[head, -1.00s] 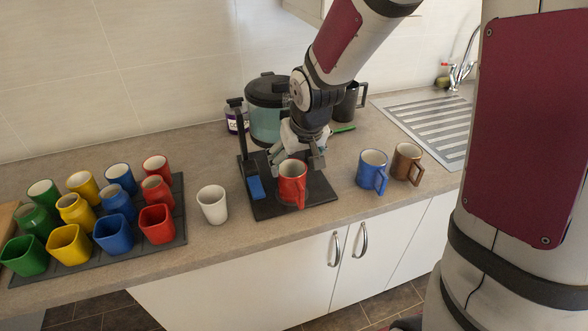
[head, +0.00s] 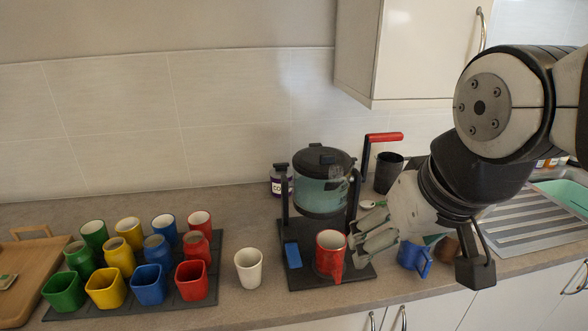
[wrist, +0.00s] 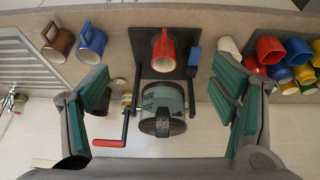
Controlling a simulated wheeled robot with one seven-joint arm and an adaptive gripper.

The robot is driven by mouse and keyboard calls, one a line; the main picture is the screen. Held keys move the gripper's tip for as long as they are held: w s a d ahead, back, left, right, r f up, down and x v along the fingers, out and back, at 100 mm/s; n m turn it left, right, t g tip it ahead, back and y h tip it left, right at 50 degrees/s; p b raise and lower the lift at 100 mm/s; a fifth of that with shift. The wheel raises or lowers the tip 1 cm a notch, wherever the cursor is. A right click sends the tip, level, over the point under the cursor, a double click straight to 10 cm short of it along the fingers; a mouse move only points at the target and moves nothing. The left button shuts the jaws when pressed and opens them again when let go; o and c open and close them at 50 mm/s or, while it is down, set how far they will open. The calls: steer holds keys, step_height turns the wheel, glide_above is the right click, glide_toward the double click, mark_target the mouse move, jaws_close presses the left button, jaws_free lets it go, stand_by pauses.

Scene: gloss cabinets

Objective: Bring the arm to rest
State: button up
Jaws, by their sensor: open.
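My gripper (head: 372,230) is open and empty in the head view, in front of the counter and just right of the red mug. In the wrist view its two green-padded finger sets (wrist: 160,108) stand wide apart with nothing between the pads. The red mug (head: 330,254) stands upright on the black base plate of the coffee machine. The machine's teal pot (head: 322,190) with a black lid is behind it, and its red crank handle (head: 384,137) is up at the right. The red mug also shows in the wrist view (wrist: 163,52).
Several coloured cups stand on a dark mat (head: 130,305) at left. A white cup (head: 248,268) stands between mat and machine. The blue mug (head: 413,257) and brown mug (head: 446,246) are partly hidden by my arm. A wall cabinet (head: 410,50) hangs above; the sink (head: 520,225) is right.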

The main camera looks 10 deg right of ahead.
steer(key=s, duration=0.3)
steer(key=shift+s+a+r, duration=0.1)
steer(key=shift+s+r, duration=0.2)
stand_by(0.6)
